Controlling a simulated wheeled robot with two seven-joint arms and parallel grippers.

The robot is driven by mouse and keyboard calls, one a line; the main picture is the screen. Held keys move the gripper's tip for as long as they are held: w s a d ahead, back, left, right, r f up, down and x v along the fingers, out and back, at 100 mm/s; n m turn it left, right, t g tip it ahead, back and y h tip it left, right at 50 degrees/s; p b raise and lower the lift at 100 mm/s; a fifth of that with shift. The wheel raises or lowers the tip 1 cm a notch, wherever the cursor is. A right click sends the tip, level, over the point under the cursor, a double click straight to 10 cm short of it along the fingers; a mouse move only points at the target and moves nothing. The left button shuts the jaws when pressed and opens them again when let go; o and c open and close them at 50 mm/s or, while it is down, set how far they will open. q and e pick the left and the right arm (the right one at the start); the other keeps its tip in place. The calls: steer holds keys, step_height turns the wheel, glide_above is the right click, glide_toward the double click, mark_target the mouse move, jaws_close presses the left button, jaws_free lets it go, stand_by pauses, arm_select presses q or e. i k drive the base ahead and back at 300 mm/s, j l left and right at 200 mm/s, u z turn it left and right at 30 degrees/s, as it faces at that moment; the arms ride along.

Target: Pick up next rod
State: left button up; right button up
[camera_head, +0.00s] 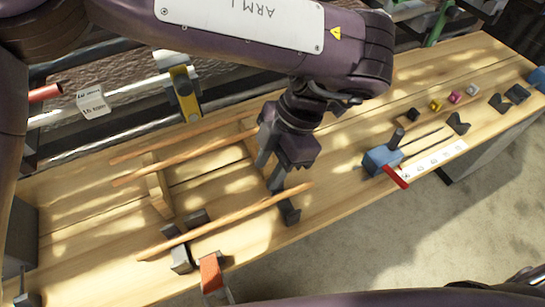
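A long pale wooden rod (225,221) lies slanted near the front edge of the bench, across dark notched blocks (181,259) at its left part. Two more rods lie behind it: a middle rod (190,160) and a back rod (170,142), both across a wooden rack (157,187). My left gripper (269,177) points down from above, near the right part of the front rod. Its fingers look apart, with nothing clearly between them. A dark block (290,212) at the rod's right part is partly hidden. My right gripper is not in view.
A blue clamp (380,160) with a red handle (396,176) stands right of the rods. Small coloured blocks (436,105) and dark notched blocks (458,123) line the right side. An orange-topped clamp (211,273) sits at the front edge. Pipes run behind the bench (90,215).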

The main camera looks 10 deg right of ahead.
mark_target(135, 175)
steer(key=k+l, duration=0.25)
steer(key=k, duration=0.25)
steer(key=k+l, duration=0.2)
steer(key=k, duration=0.25)
